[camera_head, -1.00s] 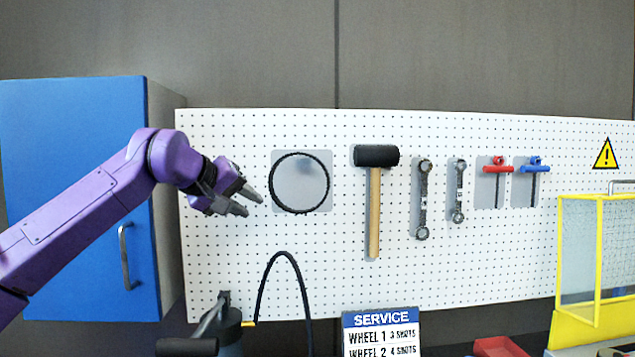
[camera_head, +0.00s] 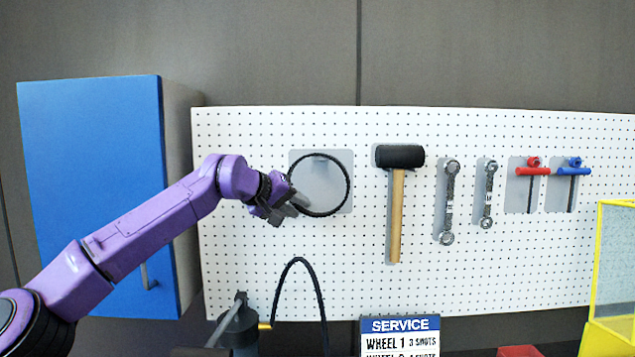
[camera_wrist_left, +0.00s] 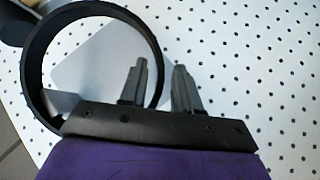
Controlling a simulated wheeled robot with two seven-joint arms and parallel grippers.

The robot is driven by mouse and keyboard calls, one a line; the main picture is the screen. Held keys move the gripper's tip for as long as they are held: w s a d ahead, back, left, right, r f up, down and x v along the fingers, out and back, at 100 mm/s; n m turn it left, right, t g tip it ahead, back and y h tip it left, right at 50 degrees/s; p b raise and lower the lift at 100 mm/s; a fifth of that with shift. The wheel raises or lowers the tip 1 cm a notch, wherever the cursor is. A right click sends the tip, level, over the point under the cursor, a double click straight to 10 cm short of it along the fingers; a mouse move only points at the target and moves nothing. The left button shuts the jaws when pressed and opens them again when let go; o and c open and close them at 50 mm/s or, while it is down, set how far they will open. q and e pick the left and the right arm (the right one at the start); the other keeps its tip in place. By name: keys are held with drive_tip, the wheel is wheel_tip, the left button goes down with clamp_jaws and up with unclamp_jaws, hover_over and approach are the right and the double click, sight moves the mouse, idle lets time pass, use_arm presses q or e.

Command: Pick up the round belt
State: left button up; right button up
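The round belt (camera_head: 346,200) is a thin black ring hanging on a grey backing plate on the white pegboard. It also shows in the left wrist view (camera_wrist_left: 33,62), at the upper left. My left gripper (camera_head: 297,203) is at the belt's lower left edge in the head view. In the left wrist view its two fingers (camera_wrist_left: 162,75) are apart, one inside the ring and one outside, with the rim running between them. A gap shows beside the rim. Exact finger contact cannot be told. My right gripper is not in view.
A mallet (camera_head: 397,215) hangs right of the belt, then two wrenches (camera_head: 449,205) and red and blue T-handles (camera_head: 533,171). A blue cabinet (camera_head: 90,180) stands left. A black hose (camera_head: 298,262) arches below, beside a service sign (camera_head: 400,325).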

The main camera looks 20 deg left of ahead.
use_arm(q)
drive_tip(key=shift+s+r, duration=0.2)
drive_tip(key=shift+s, duration=0.35)
drive_tip(key=c, duration=0.4)
drive_tip(key=shift+w, duration=0.1)
clamp_jaws()
drive_tip(key=shift+w+f, duration=0.1)
drive_tip(key=shift+w, duration=0.1)
drive_tip(key=shift+s, duration=0.1)
